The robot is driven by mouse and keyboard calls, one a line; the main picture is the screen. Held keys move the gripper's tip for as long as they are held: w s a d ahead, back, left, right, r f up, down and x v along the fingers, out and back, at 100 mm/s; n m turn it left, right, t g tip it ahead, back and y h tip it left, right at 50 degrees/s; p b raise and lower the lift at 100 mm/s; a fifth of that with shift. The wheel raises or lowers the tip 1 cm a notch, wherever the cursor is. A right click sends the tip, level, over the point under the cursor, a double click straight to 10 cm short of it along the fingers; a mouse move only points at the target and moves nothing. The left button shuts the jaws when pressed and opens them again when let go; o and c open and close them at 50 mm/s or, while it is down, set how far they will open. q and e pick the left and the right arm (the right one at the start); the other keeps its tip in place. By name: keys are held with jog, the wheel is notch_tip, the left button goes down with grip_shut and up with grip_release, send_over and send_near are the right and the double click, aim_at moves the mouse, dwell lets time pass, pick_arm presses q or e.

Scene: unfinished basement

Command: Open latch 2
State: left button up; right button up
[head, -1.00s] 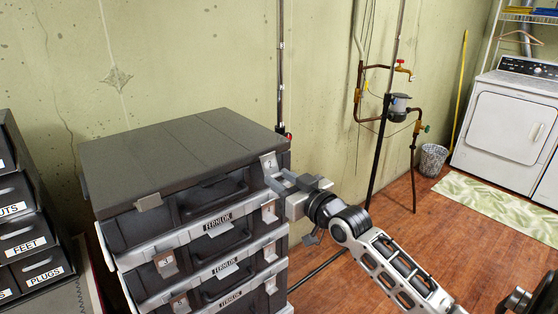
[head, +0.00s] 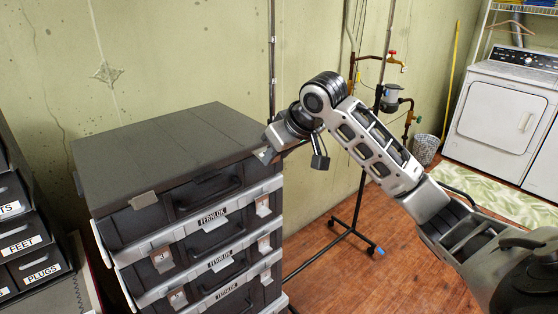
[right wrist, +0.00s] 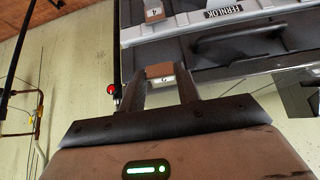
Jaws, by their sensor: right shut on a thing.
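Latch 2 (right wrist: 166,80) is a small plate with a numbered label on the top case's front right corner. The top case (head: 205,190) has a dark grey lid, a black handle and a FERNLOK label. Whether the latch flap is swung out is hard to tell. My left gripper is not in view.
Latch 4 (head: 263,205) is on the case front just below, and latch 3 (head: 162,260) is at the left. A second lid latch (head: 143,200) is at the lid's left. Labelled drawers (head: 30,240) stand at left. A wheeled stand (head: 350,230) and pipes are behind; floor at right is open.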

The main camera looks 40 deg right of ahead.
jog(key=r+g, duration=0.1)
jog(key=g, duration=0.1)
jog(key=w+r+g, duration=0.1)
jog(key=g, duration=0.1)
jog(key=shift+w+r+g, duration=0.2)
jog(key=shift+r+g, duration=0.1)
jog(key=shift+w+a+r+g+h, duration=0.15)
jog(key=shift+w+r+g, duration=0.15)
jog(key=shift+g, duration=0.5)
jog(key=shift+w+d+r+g+h, duration=0.1)
jog(key=shift+w+r+g+h, duration=0.2)
jog(key=shift+g, duration=0.5)
jog(key=shift+f, duration=0.1)
jog(key=o, duration=1)
jog(key=shift+w, duration=0.1)
jog(key=r, duration=1)
jog(key=w+r, duration=0.1)
jog(key=r, duration=0.5)
jog(key=shift+a, duration=0.1)
jog(key=shift+f, duration=0.1)
